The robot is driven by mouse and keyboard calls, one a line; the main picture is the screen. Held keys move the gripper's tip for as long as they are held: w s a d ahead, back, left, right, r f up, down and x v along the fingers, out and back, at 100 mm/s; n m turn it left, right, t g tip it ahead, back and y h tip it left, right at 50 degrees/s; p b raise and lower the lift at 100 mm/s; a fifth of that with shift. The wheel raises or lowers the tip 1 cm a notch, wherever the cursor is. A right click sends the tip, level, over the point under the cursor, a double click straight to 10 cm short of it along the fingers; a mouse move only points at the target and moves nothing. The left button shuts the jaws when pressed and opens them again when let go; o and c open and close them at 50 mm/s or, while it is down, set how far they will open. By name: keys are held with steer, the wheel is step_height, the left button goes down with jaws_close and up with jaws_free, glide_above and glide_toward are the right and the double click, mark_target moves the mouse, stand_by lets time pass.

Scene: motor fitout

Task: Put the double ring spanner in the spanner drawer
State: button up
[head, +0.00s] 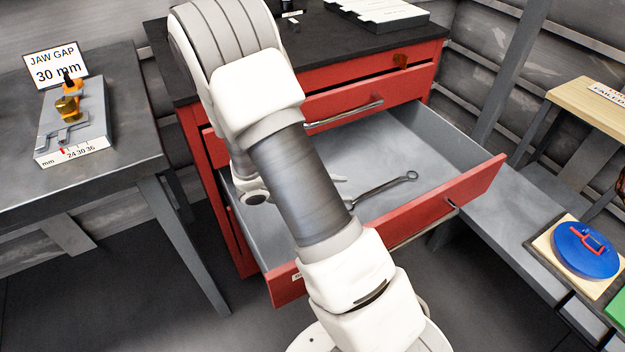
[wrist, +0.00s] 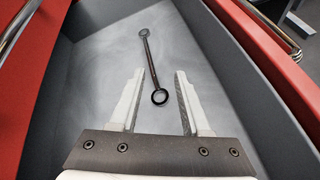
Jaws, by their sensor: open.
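The double ring spanner (head: 378,190) is dark metal with a ring at each end. It lies on the grey floor of the open red drawer (head: 470,192); its near end is hidden behind my arm in the head view. My gripper (wrist: 162,76) is open and empty, over the inside of the drawer and apart from the spanner. In the head view my gripper is mostly hidden by my arm.
The red cabinet (head: 340,78) has a dark top with a grey tray (head: 378,12) on it. A grey table (head: 115,165) at left holds a jaw gap gauge (head: 72,128). A bench at right carries a blue round lid (head: 585,252). The drawer's walls surround my gripper.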

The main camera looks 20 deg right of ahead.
steer(key=s+a+r+m+t+y, duration=0.2)
steer(key=s+a+r+m+y, duration=0.4)
steer(key=r, duration=0.6)
steer(key=s+a+r+m+t+y, duration=0.3)
steer(key=s+a+r+m+y, duration=0.3)
steer(key=s+a+r, duration=0.3)
steer(key=shift+s+r+m, duration=0.25)
steer(key=shift+r+m, duration=0.35)
steer(key=shift+r, duration=1.2)
